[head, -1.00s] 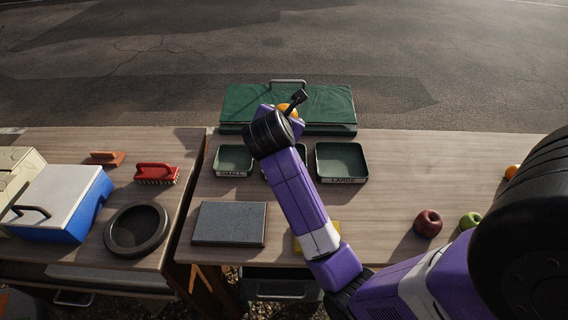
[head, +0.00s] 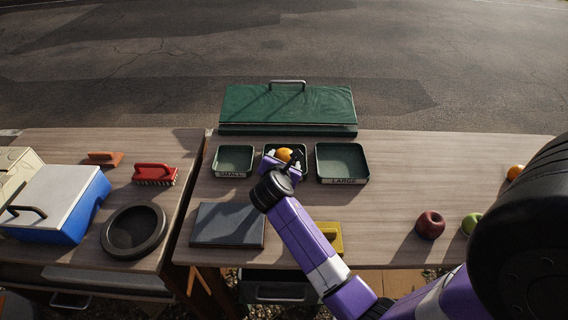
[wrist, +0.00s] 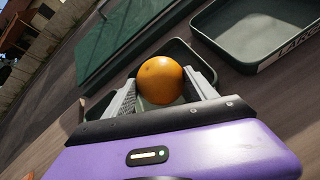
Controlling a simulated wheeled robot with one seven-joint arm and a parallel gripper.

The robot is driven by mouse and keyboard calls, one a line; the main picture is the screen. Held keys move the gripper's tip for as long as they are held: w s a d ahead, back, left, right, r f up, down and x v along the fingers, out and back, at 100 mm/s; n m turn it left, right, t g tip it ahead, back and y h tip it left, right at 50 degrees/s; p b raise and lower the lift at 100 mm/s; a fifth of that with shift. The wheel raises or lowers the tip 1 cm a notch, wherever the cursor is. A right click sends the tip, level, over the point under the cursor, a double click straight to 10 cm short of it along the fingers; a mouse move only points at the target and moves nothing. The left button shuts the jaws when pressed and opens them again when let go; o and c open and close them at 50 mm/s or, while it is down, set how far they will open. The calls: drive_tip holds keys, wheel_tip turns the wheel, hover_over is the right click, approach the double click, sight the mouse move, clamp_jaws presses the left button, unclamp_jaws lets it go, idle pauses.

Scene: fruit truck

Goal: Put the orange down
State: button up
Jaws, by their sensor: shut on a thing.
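The orange (head: 284,155) is held between the fingers of my gripper (head: 283,161). In the wrist view the orange (wrist: 160,80) sits between the two grey fingers of my gripper (wrist: 163,92), with a dark green tray (wrist: 182,48) behind and below it. In the head view this is the middle tray (head: 299,148), partly hidden by my gripper. Whether the orange touches the tray floor I cannot tell. The tray labelled SMALL (head: 234,148) stands to the left and the tray labelled LARGE (head: 342,146) to the right. Both look empty.
A green case (head: 288,104) lies behind the trays. A grey pad (head: 228,224) and a yellow object (head: 331,235) are nearer. A red apple (head: 430,225), a green apple (head: 470,223) and another orange fruit (head: 514,172) are at the right. The tabletop between the trays and apples is clear.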

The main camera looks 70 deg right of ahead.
drive_tip(key=shift+f, duration=0.4)
drive_tip(key=shift+f, duration=0.1)
drive_tip(key=o, duration=1.8)
drive_tip(key=shift+c, duration=0.2)
drive_tip(key=shift+a, duration=0.15)
drive_tip(key=v, duration=1.2)
